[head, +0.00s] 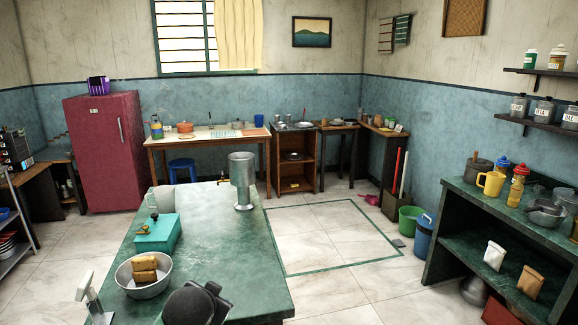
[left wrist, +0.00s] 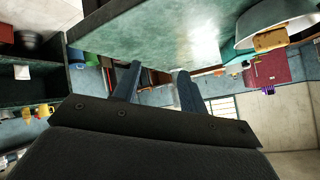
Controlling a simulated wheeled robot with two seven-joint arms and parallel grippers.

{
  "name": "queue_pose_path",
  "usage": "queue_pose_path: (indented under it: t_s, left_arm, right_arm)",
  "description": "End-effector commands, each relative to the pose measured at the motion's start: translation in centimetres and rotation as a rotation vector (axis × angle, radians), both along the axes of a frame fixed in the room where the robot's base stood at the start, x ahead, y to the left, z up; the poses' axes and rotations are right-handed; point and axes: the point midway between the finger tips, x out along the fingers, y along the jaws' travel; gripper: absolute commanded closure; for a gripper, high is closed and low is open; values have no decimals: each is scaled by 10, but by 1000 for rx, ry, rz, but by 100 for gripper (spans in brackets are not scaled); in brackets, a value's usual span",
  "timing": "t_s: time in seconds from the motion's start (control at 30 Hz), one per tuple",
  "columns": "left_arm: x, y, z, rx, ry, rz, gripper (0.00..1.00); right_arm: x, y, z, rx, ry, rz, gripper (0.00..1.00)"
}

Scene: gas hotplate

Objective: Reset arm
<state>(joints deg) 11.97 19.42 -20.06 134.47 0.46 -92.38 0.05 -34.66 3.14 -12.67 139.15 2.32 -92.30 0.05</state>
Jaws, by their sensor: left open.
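My left gripper (left wrist: 157,85) shows in the left wrist view with its two dark fingers apart and nothing between them. That view is turned over, with the green counter top (left wrist: 150,35) along its upper part. The fingertips lie close to the counter's edge in the picture; I cannot tell whether they touch it. In the head view a dark, rounded part of my arm (head: 195,305) shows at the bottom centre, in front of the counter (head: 215,240); no fingers can be made out there. My right gripper is not in view.
Shelves (head: 500,215) stand at the right. The tiled floor between (head: 340,235) is clear.

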Motion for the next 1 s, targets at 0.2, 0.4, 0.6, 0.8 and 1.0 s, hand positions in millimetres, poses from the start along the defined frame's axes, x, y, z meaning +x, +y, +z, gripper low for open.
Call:
queue_pose_path:
  t_s: [0.2, 0.4, 0.6, 0.8, 1.0]
  left_arm:
    - [-55, -15, -51, -110, 112, -1, 57]
    - [-104, -20, -96, -181, 213, 30, 57]
    - [-157, -24, -143, -236, 330, 70, 57]
    - [-215, -31, -191, -281, 460, 112, 57]
    - [-280, -41, -231, -310, 591, 142, 57]
  right_arm:
    - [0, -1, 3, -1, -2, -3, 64]
    - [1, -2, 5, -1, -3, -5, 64]
    - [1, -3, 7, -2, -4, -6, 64]
    - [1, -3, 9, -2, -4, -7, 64]
    - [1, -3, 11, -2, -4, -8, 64]
